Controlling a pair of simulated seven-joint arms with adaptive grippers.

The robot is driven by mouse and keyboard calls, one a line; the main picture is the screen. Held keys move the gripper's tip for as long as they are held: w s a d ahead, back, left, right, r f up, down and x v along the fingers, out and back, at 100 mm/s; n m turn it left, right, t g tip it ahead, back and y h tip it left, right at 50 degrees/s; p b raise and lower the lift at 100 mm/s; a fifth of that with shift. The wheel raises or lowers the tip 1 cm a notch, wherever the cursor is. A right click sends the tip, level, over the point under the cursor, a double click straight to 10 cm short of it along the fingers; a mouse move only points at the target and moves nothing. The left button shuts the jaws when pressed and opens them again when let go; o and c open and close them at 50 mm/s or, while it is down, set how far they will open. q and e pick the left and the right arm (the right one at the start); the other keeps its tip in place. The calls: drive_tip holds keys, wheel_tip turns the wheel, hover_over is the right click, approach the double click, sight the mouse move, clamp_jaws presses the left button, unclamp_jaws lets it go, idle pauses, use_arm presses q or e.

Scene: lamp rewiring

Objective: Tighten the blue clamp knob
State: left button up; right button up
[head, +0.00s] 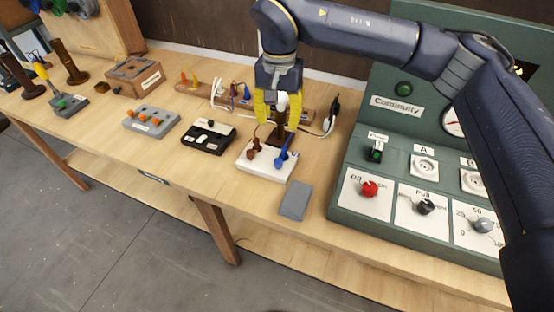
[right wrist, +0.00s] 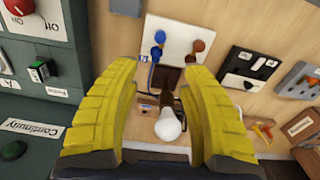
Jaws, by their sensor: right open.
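The blue clamp knob (head: 283,156) stands on the right part of a white block (head: 262,170), beside a brown knob (head: 254,148). In the right wrist view, the blue knob (right wrist: 157,46) is beyond the fingertips, left of the brown knob (right wrist: 198,47). My right gripper (head: 278,124) has yellow fingers and is open, pointing down just behind the white block, apart from the blue knob. A white bulb (right wrist: 168,127) on a dark stand shows between the spread fingers (right wrist: 163,72). I cannot tell whether they touch it. My left gripper is not in view.
A green test panel (head: 400,78) with knobs and sockets stands at right. A grey pad (head: 296,200) lies in front of the white block. A black switch box (head: 208,135) and grey block (head: 152,122) stand left. Cables and a black plug (head: 334,104) lie behind.

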sight(278, 160)
wheel_tip(278, 160, down, 16)
idle(0.6)
drive_tip(key=shift+c, duration=0.2)
clamp_jaws()
